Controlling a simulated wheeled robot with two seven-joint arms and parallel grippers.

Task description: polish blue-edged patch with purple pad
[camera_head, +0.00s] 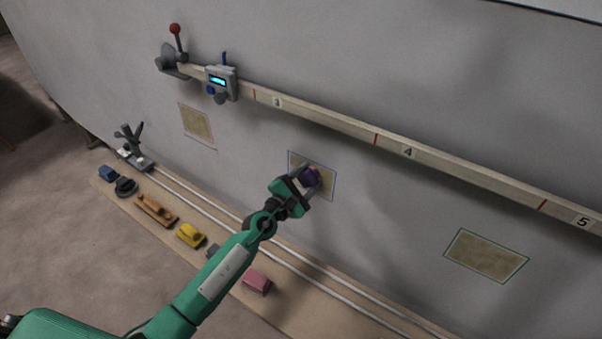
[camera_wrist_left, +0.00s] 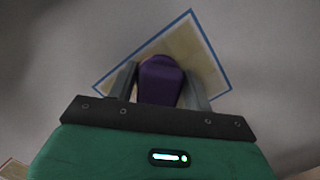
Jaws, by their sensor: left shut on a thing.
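The blue-edged patch (camera_head: 325,188) is a tan rectangle on the grey hull wall, in the middle of the head view. It also shows in the left wrist view (camera_wrist_left: 188,45), partly hidden behind the pad and fingers. My left gripper (camera_head: 306,182) is shut on the purple pad (camera_head: 310,175) and holds it in front of the patch. The purple pad fills the space between the fingers in the left wrist view (camera_wrist_left: 160,80). I cannot tell whether the pad touches the patch. My right gripper is not in view.
A red-edged patch (camera_head: 197,123) and a green-edged patch (camera_head: 486,256) are on the hull. A numbered rail (camera_head: 330,122) with a gauge (camera_head: 221,83) runs above. Below, a ledge carries an orange tool (camera_head: 155,209), a yellow block (camera_head: 190,235) and a pink block (camera_head: 256,282).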

